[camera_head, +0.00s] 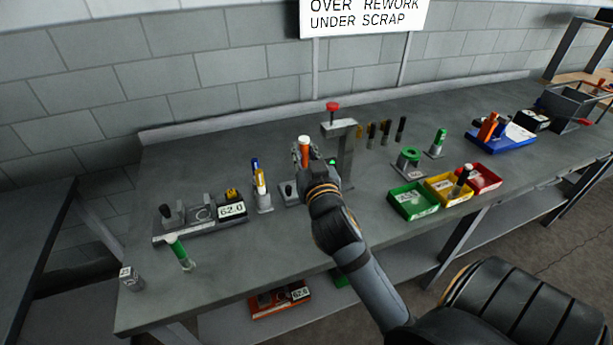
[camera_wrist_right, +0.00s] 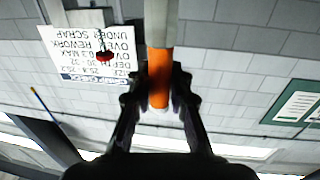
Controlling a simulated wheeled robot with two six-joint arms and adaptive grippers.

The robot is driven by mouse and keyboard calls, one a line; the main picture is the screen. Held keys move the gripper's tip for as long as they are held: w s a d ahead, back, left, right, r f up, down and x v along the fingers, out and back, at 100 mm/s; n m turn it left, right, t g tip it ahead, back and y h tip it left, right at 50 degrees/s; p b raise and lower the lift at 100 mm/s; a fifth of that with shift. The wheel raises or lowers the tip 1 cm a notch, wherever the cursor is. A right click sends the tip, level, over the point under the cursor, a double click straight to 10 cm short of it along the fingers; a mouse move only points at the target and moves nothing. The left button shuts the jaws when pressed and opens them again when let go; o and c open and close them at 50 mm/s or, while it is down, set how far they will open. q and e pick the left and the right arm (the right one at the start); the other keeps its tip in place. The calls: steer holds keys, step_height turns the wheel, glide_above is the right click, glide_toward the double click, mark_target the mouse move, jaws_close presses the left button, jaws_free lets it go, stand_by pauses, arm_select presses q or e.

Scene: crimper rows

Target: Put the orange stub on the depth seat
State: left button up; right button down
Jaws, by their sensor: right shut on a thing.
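The orange stub (camera_head: 305,155) has a pale top in the head view and stands about upright in my right gripper (camera_head: 306,165). In the right wrist view the orange part (camera_wrist_right: 159,78) is between the two fingers (camera_wrist_right: 159,85), and a pale shaft runs on from it. The gripper is shut on it, above the bench beside the grey press stand with a red knob. No label marks the depth seat. A grey gauge fixture (camera_head: 180,231) with a 62.0 display is at left, and a small grey block (camera_head: 287,192) is by the gripper. My left gripper is not in view.
A press stand (camera_head: 346,160) rises close right of my gripper. A holder with a yellow-and-white tube (camera_head: 261,190) stands to the left. A green-capped tube (camera_head: 180,252) is near the front edge. Green (camera_head: 413,203), yellow (camera_head: 449,190) and red trays (camera_head: 486,177) lie right.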

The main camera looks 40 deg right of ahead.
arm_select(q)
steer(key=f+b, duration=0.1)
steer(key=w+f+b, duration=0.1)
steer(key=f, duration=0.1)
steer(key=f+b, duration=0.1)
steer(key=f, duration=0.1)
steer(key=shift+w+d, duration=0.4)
arm_select(e)
steer(key=w+d+f, duration=0.6)
steer(key=w+f, duration=0.4)
steer(key=f, duration=0.2)
steer(key=shift+w+d+f, duration=0.3)
steer(key=shift+w+d, duration=0.1)
steer(key=shift+f, duration=0.25)
steer(key=c, duration=1.2)
jaws_free()
steer(key=shift+r, duration=0.1)
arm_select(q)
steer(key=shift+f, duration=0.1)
